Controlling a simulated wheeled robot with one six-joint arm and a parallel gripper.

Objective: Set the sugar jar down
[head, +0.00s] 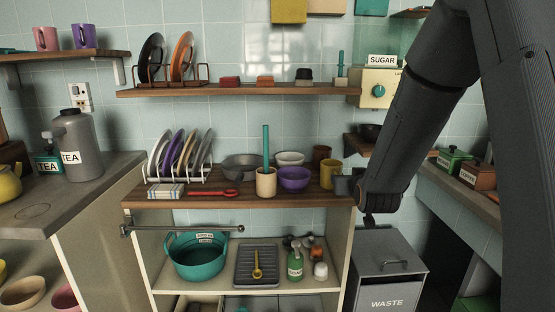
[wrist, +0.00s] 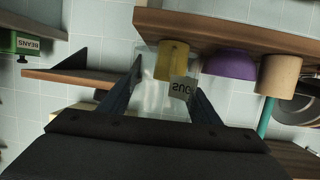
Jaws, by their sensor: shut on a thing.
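The sugar jar (wrist: 155,98) is clear glass with a white label reading "SUG", the rest covered. In the wrist view, which is upside down, it sits between the two dark fingers of my gripper (wrist: 164,72), shut on it. A yellow cup (wrist: 172,60) shows behind and through the jar. The jar's base end is near the wooden counter (wrist: 235,32); I cannot tell whether it touches. In the head view my wrist hangs at the counter's right end, near the yellow cup (head: 327,174); the jar cannot be made out there.
A purple bowl (head: 293,178), a beige crock (head: 266,183) and a plate rack (head: 180,160) stand on the counter. A "SUGAR" label (head: 382,60) shows above a cream box (head: 379,88). A grey waste bin (head: 388,275) stands below my wrist. Free counter is narrow at the front edge.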

